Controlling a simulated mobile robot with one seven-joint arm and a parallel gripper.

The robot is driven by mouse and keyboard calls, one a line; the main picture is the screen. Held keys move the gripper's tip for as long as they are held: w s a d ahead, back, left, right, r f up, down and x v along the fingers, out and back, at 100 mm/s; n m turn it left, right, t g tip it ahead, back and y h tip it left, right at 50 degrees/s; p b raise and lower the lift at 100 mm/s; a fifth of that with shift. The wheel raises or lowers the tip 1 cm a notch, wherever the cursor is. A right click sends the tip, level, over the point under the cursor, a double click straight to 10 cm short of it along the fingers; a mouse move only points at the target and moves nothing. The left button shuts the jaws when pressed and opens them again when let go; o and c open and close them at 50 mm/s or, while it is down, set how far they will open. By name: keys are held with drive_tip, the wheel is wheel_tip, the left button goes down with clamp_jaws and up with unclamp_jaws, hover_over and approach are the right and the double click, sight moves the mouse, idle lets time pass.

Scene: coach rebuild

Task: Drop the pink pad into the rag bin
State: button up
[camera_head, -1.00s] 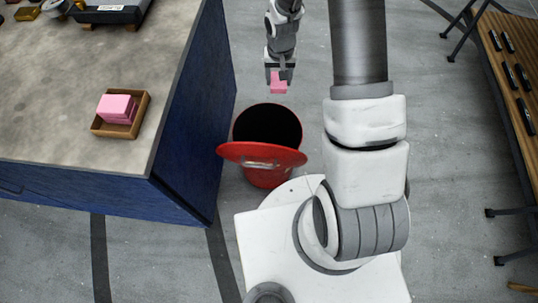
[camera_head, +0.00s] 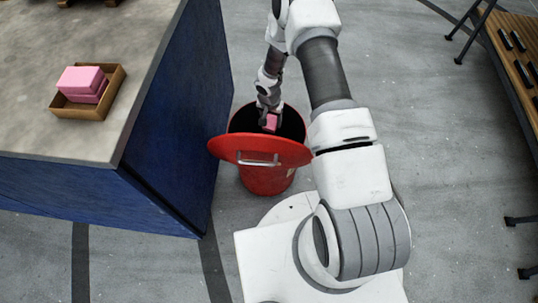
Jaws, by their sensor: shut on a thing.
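A pink pad (camera_head: 271,123) is held in my gripper (camera_head: 269,117), which is shut on it. The gripper and pad are over the dark round mouth of the red rag bin (camera_head: 268,181). The pad appears at or just inside the opening; its exact height against the rim is hard to tell. The bin's red lid (camera_head: 230,149) is tilted open at the near side, with a metal handle on it. The bin's inside is dark and its bottom is hidden.
A workbench (camera_head: 150,90) with blue sides stands left of the bin. A wooden tray (camera_head: 88,113) with pink pads (camera_head: 83,82) sits on it. A slatted wooden bench (camera_head: 525,50) with dark items stands at the far right. The floor between is clear.

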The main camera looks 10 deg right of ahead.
drive_tip(key=shift+f+b, duration=1.2)
drive_tip(key=shift+f, duration=1.15)
drive_tip(key=o, duration=1.4)
drive_tip(key=shift+r, duration=0.1)
wheel_tip(320, 180, up, 17)
drive_tip(key=s+a+p, duration=0.1)
drive_tip(key=s+p, duration=0.1)
drive_tip(key=p, duration=0.2)
drive_tip(key=shift+p, duration=0.4)
drive_tip(key=shift+w+r, duration=0.1)
drive_tip(key=shift+r, duration=0.1)
